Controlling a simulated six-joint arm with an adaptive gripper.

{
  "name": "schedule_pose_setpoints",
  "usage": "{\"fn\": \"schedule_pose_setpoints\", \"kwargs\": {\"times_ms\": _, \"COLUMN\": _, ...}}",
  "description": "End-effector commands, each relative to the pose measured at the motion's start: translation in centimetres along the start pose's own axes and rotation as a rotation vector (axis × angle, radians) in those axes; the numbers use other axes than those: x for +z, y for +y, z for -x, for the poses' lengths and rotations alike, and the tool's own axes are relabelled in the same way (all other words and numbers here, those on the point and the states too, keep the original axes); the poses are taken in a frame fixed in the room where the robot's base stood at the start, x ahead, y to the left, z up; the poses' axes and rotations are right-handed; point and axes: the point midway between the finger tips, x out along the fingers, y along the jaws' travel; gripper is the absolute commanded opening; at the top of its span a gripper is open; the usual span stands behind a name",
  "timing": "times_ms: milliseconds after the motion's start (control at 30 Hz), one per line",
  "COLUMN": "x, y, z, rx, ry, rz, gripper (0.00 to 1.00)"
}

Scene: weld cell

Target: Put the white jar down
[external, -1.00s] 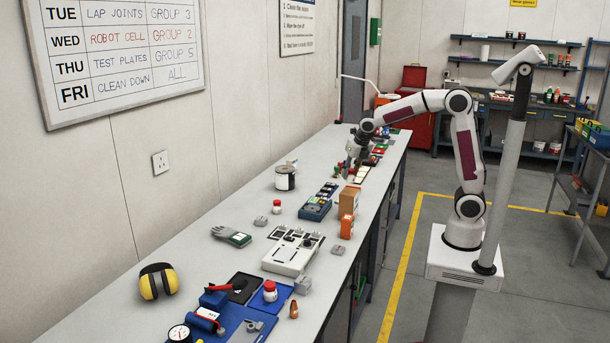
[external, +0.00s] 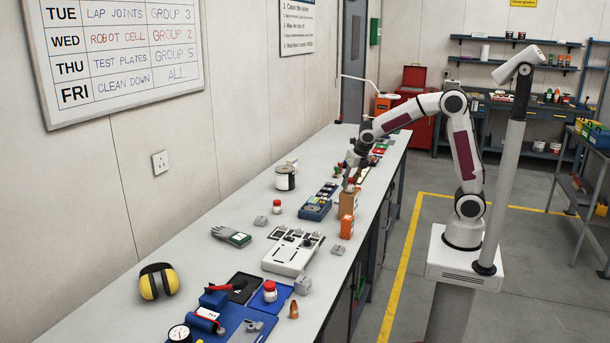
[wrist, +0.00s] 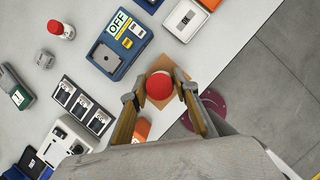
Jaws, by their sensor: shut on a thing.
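My gripper (external: 350,181) is shut on a white jar, seen in the wrist view from above as a round red lid (wrist: 159,86) between the two fingers. The jar's white body is mostly hidden under the lid and by the fingers. In the external view the jar is small and hard to make out at the fingertips, over the brown cardboard box (external: 348,202). The box top also shows beneath the jar in the wrist view (wrist: 178,74). I cannot tell whether the jar touches the box.
Beside the box are a blue device marked OFF (wrist: 119,45) and an orange box (external: 346,226). Another red-lidded white jar (external: 277,207) stands to the left, and one more (external: 270,290) near the blue mat. Bare bench lies between the left-hand jar and blue device.

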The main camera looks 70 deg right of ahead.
Motion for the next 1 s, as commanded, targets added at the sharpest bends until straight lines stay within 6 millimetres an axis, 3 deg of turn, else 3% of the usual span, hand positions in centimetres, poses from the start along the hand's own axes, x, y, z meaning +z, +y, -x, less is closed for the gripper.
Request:
{"fn": "schedule_pose_setpoints", "kwargs": {"times_ms": 333, "x": -0.09, "y": 0.02, "z": -0.24, "rx": 0.0, "ry": 0.0, "rz": 0.0, "gripper": 0.07}}
{"fn": "schedule_pose_setpoints", "kwargs": {"times_ms": 367, "x": -0.1, "y": 0.02, "z": -0.27, "rx": 0.0, "ry": 0.0, "rz": 0.0, "gripper": 0.32}}
{"fn": "schedule_pose_setpoints", "kwargs": {"times_ms": 400, "x": -0.09, "y": 0.02, "z": -0.25, "rx": 0.0, "ry": 0.0, "rz": -0.001, "gripper": 0.42}}
{"fn": "schedule_pose_setpoints", "kwargs": {"times_ms": 433, "x": -0.09, "y": 0.02, "z": -0.25, "rx": 0.0, "ry": 0.0, "rz": -0.001, "gripper": 0.46}}
{"fn": "schedule_pose_setpoints", "kwargs": {"times_ms": 1000, "x": 0.09, "y": 0.09, "z": 0.7, "rx": 0.002, "ry": -0.002, "rz": -0.001, "gripper": 0.46}}
